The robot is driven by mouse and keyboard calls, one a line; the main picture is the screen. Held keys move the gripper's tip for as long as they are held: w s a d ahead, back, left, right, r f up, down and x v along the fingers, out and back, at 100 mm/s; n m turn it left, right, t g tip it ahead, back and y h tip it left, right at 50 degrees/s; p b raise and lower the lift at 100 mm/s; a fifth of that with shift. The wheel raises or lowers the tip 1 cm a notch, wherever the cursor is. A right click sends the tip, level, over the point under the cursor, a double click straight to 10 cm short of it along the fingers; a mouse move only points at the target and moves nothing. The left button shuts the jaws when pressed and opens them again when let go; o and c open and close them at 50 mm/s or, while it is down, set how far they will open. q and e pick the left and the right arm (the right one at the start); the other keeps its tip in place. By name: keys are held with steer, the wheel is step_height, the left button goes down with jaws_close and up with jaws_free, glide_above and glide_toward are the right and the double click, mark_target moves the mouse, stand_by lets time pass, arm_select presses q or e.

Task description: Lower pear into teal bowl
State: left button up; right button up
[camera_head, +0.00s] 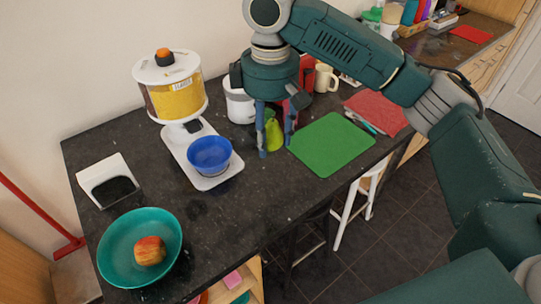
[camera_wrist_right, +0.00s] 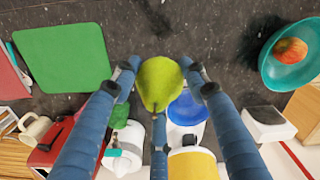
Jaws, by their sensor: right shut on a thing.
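A green pear (camera_head: 274,133) is held between the fingers of my right gripper (camera_head: 276,148), over the dark counter beside the green mat. The pear (camera_wrist_right: 160,84) also shows in the right wrist view, between the blue fingers of the right gripper (camera_wrist_right: 161,80), which is shut on it. The teal bowl (camera_head: 112,262) stands at the front left of the counter, well away from the gripper. A red and yellow apple (camera_head: 150,251) lies in it. The bowl (camera_wrist_right: 270,72) is at the upper right in the wrist view. My left gripper is not in view.
A dispenser with yellow contents (camera_head: 177,97) stands at the back left, with a blue bowl (camera_head: 209,155) on its white base. A white box (camera_head: 107,180) is near the teal bowl. A green mat (camera_head: 332,143) and red cloth (camera_head: 377,110) lie right. The counter's middle front is clear.

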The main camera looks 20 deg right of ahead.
steer(key=shift+a+r, duration=0.1)
steer(key=shift+r, duration=0.45)
steer(key=shift+a+r+p, duration=0.15)
steer(key=shift+r+p, duration=0.15)
steer(key=shift+p, duration=0.05)
steer(key=shift+s+a+f+p, duration=1.35)
steer(key=shift+a+p, duration=0.65)
steer(key=shift+a, duration=2.85)
steer(key=shift+s+a+f+p, duration=1.05)
steer(key=shift+a+f+p, duration=0.75)
steer(key=shift+a, duration=3.1)
steer(key=shift+s+a+f+p, duration=1.25)
steer(key=shift+a+p, duration=0.95)
steer(key=shift+a, duration=2.65)
steer(key=shift+f, duration=0.2)
